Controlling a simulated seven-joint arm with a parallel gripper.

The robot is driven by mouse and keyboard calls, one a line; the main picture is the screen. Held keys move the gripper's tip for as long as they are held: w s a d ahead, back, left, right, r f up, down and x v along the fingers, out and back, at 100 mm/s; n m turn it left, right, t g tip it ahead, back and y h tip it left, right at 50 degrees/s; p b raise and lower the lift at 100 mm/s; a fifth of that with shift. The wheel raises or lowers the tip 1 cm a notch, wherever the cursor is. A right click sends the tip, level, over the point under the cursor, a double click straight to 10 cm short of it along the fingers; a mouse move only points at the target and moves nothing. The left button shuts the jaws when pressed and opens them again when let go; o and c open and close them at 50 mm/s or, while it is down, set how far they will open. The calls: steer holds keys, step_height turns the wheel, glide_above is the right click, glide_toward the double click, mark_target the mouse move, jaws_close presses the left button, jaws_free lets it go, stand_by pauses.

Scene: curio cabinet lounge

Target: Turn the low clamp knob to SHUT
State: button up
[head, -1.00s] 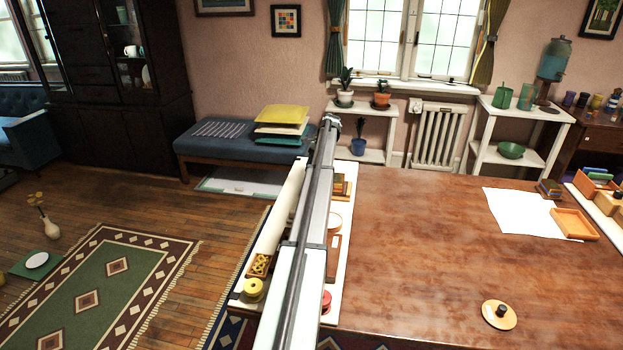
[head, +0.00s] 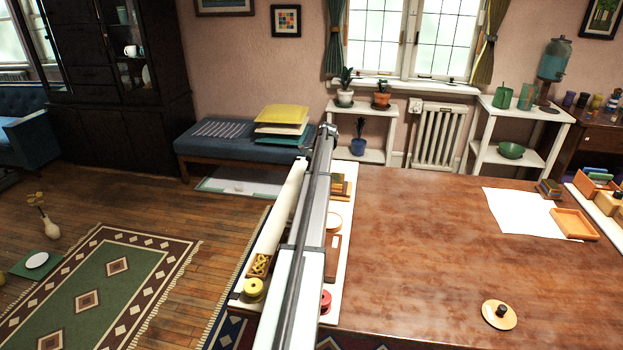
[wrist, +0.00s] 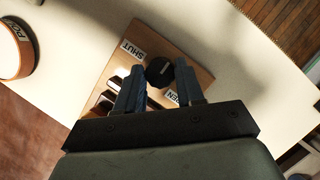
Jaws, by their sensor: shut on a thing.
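In the wrist view, a small dark round knob (wrist: 158,72) stands on a wooden block (wrist: 196,76). A SHUT label (wrist: 131,50) lies at the block's upper left and an OPEN label (wrist: 173,97) at its lower right. My gripper (wrist: 160,69) has a dark finger on each side of the knob and is shut on it. The mark on the knob's top is too small to read surely. In the head view, my arm hides the gripper and the knob.
A round piece with a partly seen label (wrist: 14,50) stands left of the block. In the head view, a red knob (head: 326,301) and a yellow knob (head: 253,288) flank my arm on the white board. The wooden table (head: 420,250) is largely clear to the right.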

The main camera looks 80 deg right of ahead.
steer(key=c, duration=0.4)
steer(key=shift+c, duration=0.2)
steer(key=shift+s+m, duration=0.1)
steer(key=shift+m, duration=0.2)
steer(key=m+h, duration=0.1)
steer(key=m, duration=0.1)
steer(key=shift+a+m+t, duration=0.15)
steer(key=shift+m+t, duration=0.15)
steer(key=shift+m, duration=0.1)
steer(key=m+h, duration=0.1)
steer(key=m, duration=0.3)
steer(key=shift+a+t+h, duration=0.15)
steer(key=shift+t+h, duration=0.25)
steer(key=m+h, duration=0.1)
steer(key=m, duration=0.2)
steer(key=m+h, duration=0.1)
steer(key=m, duration=0.2)
steer(key=shift+a+g, duration=0.15)
steer(key=shift+g, duration=0.15)
steer(key=shift+m+g+h, duration=0.4)
steer(key=shift+m+h, duration=0.3)
steer(key=shift+m, duration=1.5)
